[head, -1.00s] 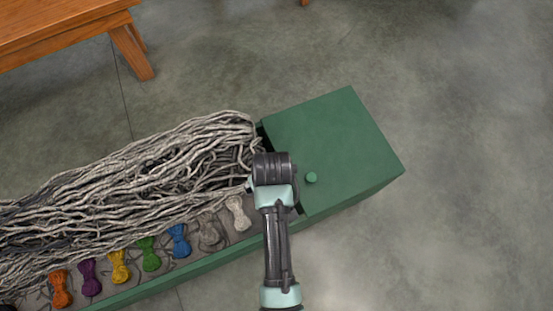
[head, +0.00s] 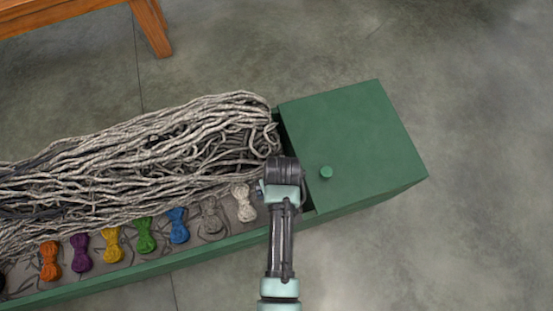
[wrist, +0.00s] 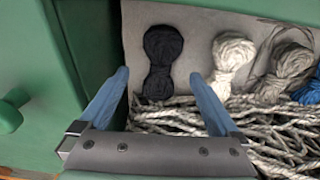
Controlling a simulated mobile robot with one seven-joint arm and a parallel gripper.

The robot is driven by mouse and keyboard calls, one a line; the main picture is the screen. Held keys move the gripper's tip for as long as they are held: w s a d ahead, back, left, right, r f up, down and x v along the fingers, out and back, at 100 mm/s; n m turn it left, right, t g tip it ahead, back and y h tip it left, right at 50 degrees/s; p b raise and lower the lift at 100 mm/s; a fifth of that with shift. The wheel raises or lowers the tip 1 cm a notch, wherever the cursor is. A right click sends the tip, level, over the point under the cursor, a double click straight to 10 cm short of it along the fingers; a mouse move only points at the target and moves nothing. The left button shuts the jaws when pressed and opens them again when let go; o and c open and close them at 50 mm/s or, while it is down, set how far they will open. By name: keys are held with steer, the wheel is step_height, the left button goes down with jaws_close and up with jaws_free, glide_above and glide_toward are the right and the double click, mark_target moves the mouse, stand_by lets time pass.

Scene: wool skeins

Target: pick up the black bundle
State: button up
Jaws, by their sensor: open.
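The black bundle (wrist: 160,62) is a dark skein pinched at its middle, lying on a grey lining in the wrist view. In the head view my arm hides the place where it lies. My gripper (wrist: 160,77) is open and empty, with its two blue fingers on either side of the bundle's lower part in the wrist view. The bundle's upper part shows past the fingertips. I cannot tell how high the fingers are above it. In the head view my gripper (head: 283,184) is over the right end of the row of skeins.
A white skein (wrist: 231,62) and a grey skein (wrist: 288,68) lie to the right in the wrist view. Loose grey strands (head: 130,170) fill the green trough (head: 170,262) alongside. A green box (head: 350,125) with a knob (head: 326,172) stands close to my gripper.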

step_height(320, 180, down, 3)
steer(key=shift+w+a+f+b, duration=0.1)
steer(key=shift+b, duration=0.65)
steer(key=shift+r, duration=0.2)
steer(key=c, duration=1.4)
